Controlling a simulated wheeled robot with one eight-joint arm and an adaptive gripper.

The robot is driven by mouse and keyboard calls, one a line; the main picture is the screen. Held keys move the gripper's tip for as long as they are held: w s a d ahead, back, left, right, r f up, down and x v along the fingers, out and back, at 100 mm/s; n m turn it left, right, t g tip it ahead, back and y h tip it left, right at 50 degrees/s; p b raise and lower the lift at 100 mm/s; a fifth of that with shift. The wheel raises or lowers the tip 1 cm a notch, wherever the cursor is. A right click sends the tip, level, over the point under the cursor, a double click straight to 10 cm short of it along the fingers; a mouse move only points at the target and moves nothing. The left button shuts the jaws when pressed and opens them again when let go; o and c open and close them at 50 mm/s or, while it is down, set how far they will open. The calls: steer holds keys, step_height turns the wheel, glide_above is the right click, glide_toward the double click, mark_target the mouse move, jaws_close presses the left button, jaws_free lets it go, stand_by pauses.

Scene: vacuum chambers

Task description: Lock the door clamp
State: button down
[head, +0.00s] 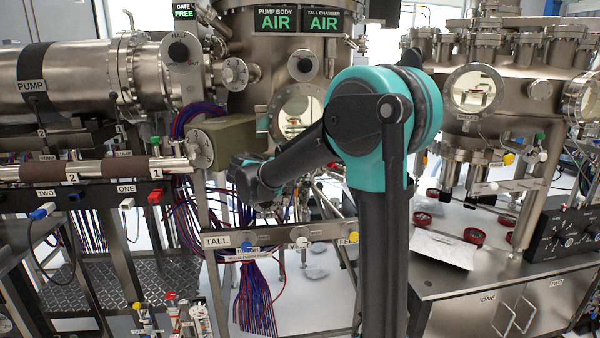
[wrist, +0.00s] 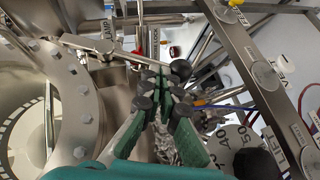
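In the wrist view, a thin metal lever with a black ball knob (wrist: 181,68) reaches across just beyond my fingertips. My gripper (wrist: 163,80) has green fingers whose tips come close together near the lever, left of the knob. I cannot tell whether they touch or hold it. In the head view my fingers and the clamp are hidden or too small to make out; only my dark wrist shows in front of the tall chamber (head: 262,90).
A large bolted flange (wrist: 75,100) is close on the left in the wrist view. A metal rail (wrist: 262,75) with labelled knobs runs along the right, and a numbered dial (wrist: 232,140) is low right. Red-blue cables (head: 257,300) hang below the rail labelled TALL (head: 216,241).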

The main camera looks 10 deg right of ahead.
steer(key=d+f+n+t+h, duration=0.1)
steer(key=d+f+h, duration=0.1)
steer(key=shift+n+h, duration=0.4)
steer(key=shift+d+f, duration=0.25)
steer(key=shift+d, duration=0.15)
stand_by(0.4)
